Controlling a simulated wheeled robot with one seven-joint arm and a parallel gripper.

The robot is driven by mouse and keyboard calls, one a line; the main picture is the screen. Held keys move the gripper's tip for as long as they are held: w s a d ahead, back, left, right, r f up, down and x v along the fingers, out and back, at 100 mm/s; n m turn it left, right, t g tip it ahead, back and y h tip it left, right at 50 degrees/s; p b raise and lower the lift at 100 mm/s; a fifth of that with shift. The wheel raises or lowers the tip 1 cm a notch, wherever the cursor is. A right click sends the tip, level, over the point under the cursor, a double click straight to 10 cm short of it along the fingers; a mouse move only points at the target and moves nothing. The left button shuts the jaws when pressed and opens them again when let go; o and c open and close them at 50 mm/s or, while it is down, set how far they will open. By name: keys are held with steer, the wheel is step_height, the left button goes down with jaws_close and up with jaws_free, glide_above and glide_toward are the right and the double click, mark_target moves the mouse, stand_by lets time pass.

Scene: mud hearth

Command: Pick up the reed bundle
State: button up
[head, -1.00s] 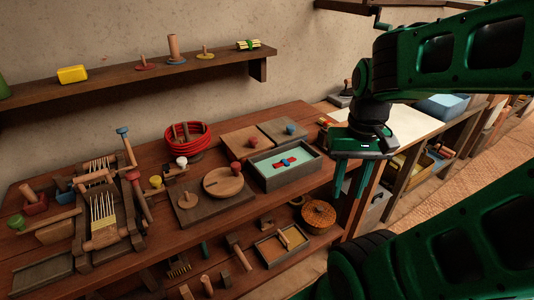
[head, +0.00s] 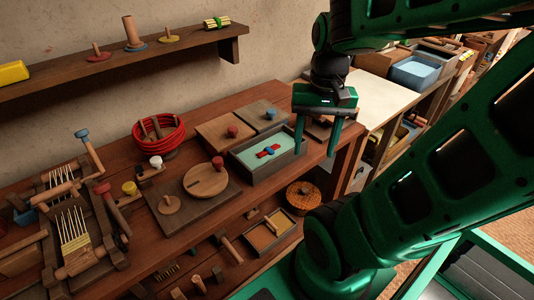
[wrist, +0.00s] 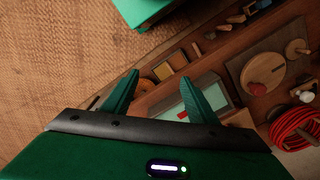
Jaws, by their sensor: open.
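The reed bundle (head: 216,23) is a small yellow bundle with a green band. It lies on the wall shelf near the shelf's right end, in the head view. My gripper (head: 313,152) is open and empty, pointing down over the right end of the workbench, to the right of and lower than the bundle. In the wrist view my two green fingers (wrist: 153,98) stand apart with nothing between them. The bundle does not show in the wrist view.
The wooden shelf (head: 110,63) also holds several pegged discs and a yellow block (head: 12,73). Below it the workbench carries a red coiled basket (head: 158,134), a teal-lined tray (head: 268,160), round boards and a loom-like frame (head: 70,230). The wall above the shelf is clear.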

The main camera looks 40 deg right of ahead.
mark_target(269, 149)
steer(key=w+d+f+m+y, duration=0.1)
steer(key=w+d+m, duration=0.1)
steer(key=w+m, duration=1.1)
steer(key=shift+w+a+f+n, duration=0.3)
steer(key=shift+w+f+n, duration=0.4)
steer(key=shift+f, duration=1.15)
steer(key=shift+w+a+f+n, duration=0.25)
steer(key=shift+w+f+n, duration=0.4)
steer(key=shift+f, duration=1.2)
steer(key=shift+w+a+f+n, duration=0.4)
steer(key=shift+w+f, duration=0.5)
steer(key=shift+f, duration=0.95)
steer(key=shift+d, duration=0.1)
steer(key=c, duration=1.1)
